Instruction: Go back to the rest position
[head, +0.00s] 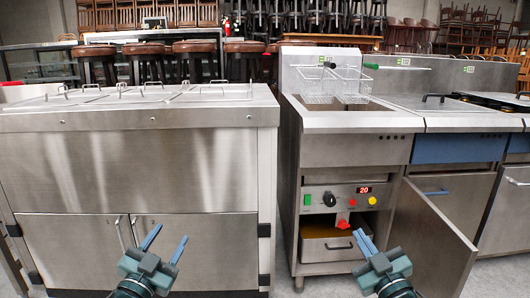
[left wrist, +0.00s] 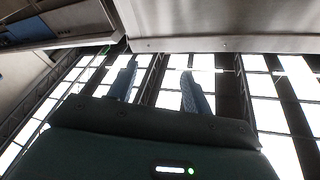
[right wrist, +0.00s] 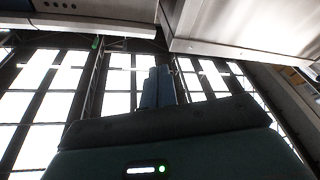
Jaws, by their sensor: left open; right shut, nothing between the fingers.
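My left gripper (head: 164,246) is open and empty, in front of the steel counter with the double doors. Its two blue fingers stand apart in the left wrist view (left wrist: 158,88). My right gripper (head: 364,243) is shut and empty, in front of the fryer's open lower cabinet. Its fingers lie together in the right wrist view (right wrist: 158,86). Both grippers are low in the head view and point forward and up. Neither visibly touches anything.
The steel counter (head: 135,165) stands at left. The fryer (head: 350,150) has an open cabinet door (head: 432,240) to the right of my right gripper. Inside are a red valve handle (head: 343,224) and a steel drawer-like pan (head: 328,250). Wire baskets (head: 335,82) hang above.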

